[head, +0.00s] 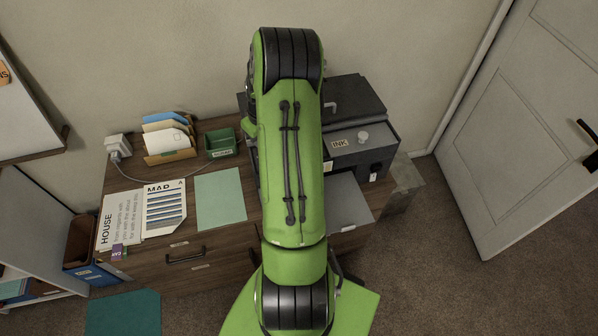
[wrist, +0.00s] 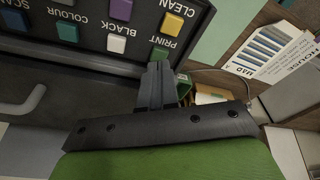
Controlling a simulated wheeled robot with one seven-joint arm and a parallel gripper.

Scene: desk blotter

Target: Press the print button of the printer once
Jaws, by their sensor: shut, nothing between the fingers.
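The printer (head: 358,155) is a dark box on the right of the desk, largely behind my green arm in the head view. In the wrist view its dark button panel (wrist: 90,45) appears upside down, with coloured, labelled buttons. The print button (wrist: 160,53) is green, beside the PRINT label. My gripper (wrist: 158,66) is shut and empty. Its fingertips are right by the print button and overlap its lower edge in the picture. I cannot tell whether they touch it. In the head view my arm hides the gripper and the panel.
Close to the print button are a yellow button (wrist: 172,22) labelled CLEAN and a white button (wrist: 116,44) labelled BLACK. A teal button (wrist: 67,32) is farther left. A green box (head: 221,143) and a pale green sheet (head: 220,198) lie left of the printer.

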